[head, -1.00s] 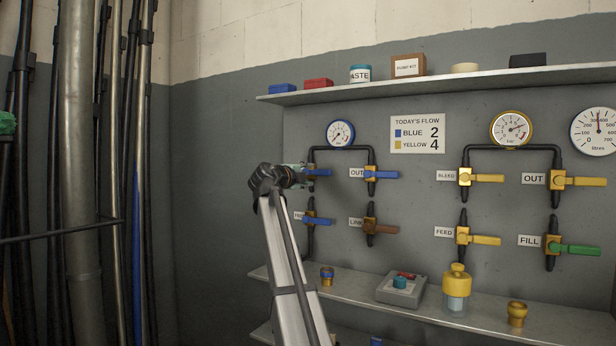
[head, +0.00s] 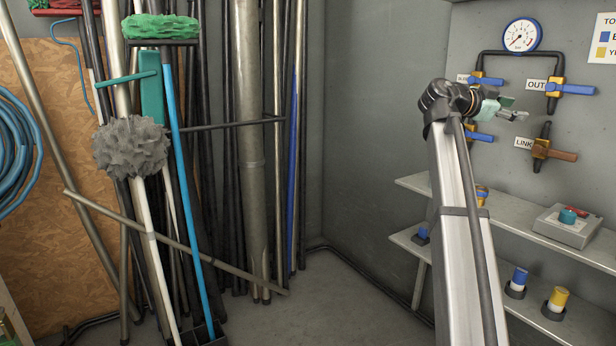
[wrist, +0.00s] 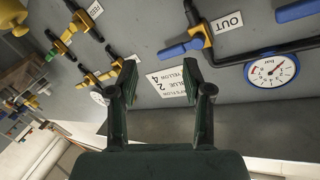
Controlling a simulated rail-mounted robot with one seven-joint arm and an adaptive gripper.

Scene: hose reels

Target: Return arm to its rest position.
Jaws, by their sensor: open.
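My gripper (head: 510,112) is raised in front of the valve wall at the right of the head view, at the end of my extended arm. In the wrist view my gripper (wrist: 160,95) shows two dark fingers spread apart with nothing between them. Behind the fingers is the flow sign (wrist: 172,85), seen tilted and nearly upside down. The blue OUT valve handle (head: 577,89) is close to my gripper in the head view, and it also shows in the wrist view (wrist: 180,49). I cannot tell how far the fingers are from the wall.
Mops, brooms and poles (head: 130,150) lean at the left, with a blue hose coil (head: 18,150) at the edge. Metal shelves (head: 590,247) stick out below the valves, holding a grey button box (head: 566,225) and small fittings. The floor (head: 340,300) between is clear.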

